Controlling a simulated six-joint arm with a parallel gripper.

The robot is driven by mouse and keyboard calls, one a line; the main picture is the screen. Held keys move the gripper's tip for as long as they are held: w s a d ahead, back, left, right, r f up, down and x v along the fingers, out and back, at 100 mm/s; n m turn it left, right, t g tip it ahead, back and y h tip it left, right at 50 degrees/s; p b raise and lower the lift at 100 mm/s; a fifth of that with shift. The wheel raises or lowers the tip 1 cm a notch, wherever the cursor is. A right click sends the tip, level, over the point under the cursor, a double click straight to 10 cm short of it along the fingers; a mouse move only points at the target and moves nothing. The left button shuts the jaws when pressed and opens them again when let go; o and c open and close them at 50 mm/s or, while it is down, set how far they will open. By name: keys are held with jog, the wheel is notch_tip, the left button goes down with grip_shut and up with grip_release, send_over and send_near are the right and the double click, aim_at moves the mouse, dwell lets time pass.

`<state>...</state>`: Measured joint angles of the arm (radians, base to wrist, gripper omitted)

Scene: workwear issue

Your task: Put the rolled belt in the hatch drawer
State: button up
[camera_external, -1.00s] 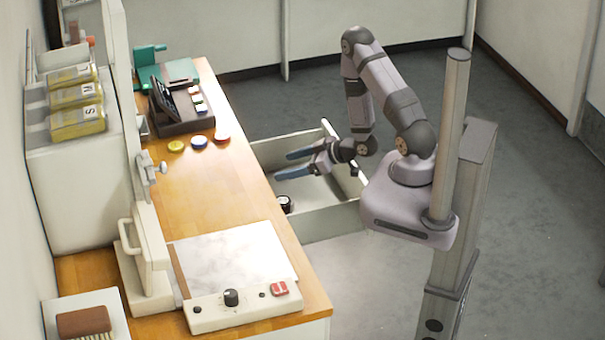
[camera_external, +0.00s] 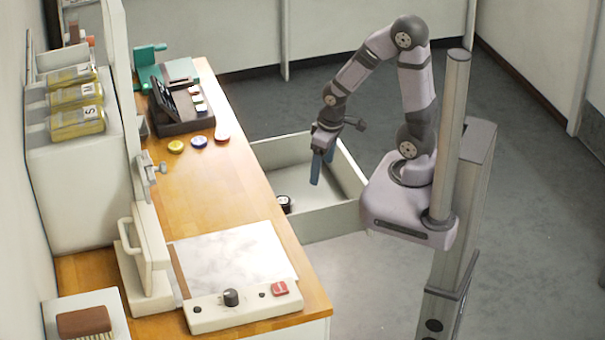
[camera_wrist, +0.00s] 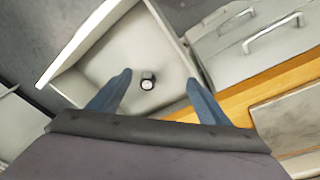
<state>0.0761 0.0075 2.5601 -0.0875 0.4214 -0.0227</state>
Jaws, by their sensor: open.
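The rolled belt (camera_external: 284,204), a small dark coil with a pale centre, lies on the floor of the open hatch drawer (camera_external: 335,219), near the counter side. In the wrist view the belt (camera_wrist: 148,82) sits in the drawer (camera_wrist: 72,62), between and beyond my fingertips. My gripper (camera_external: 322,168) is open and empty, its blue fingers pointing down over the drawer. It also shows in the wrist view (camera_wrist: 158,84). The fingers are apart from the belt.
The wooden counter (camera_external: 225,195) borders the drawer on the left. On it are a white panel with a knob (camera_external: 231,297), coloured discs (camera_external: 199,141) and a dark organiser (camera_external: 180,118). Other handled drawer fronts (camera_wrist: 245,47) show in the wrist view. Open floor lies beyond the drawer.

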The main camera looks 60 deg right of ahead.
jog(key=s+a+r+g, duration=0.1)
jog(key=s+a+r, duration=0.2)
jog(key=s, duration=0.2)
jog(key=shift+g+y, duration=0.3)
jog(key=shift+g, duration=0.1)
jog(key=shift+w, duration=0.1)
jog(key=o, duration=0.7)
jog(key=shift+o, duration=0.2)
jog(key=w+d+f+m+y+b, duration=0.2)
jog(key=d+f+m+y, duration=0.15)
jog(key=d+m, duration=0.5)
jog(key=w+d+f+m+y+b, duration=0.2)
jog(key=d+f+m+y+b, duration=0.15)
jog(key=d+m, duration=0.5)
jog(key=s+d+f+m+t+y+b, duration=0.1)
jog(key=s+d+f+m+t, duration=0.2)
jog(key=s+d+m+t, duration=0.45)
jog(key=s+d+f+m+t+y, duration=0.1)
jog(key=s+d+f+m+t, duration=0.25)
jog(key=d, duration=0.75)
jog(key=w+a+f+g+p, duration=0.1)
jog(key=w+a+f+p, duration=0.1)
jog(key=w+a+f, duration=0.2)
jog(key=shift+w+a+n+g+p, duration=0.3)
jog(key=shift+a+n+p, duration=0.1)
jog(key=shift+a, duration=0.4)
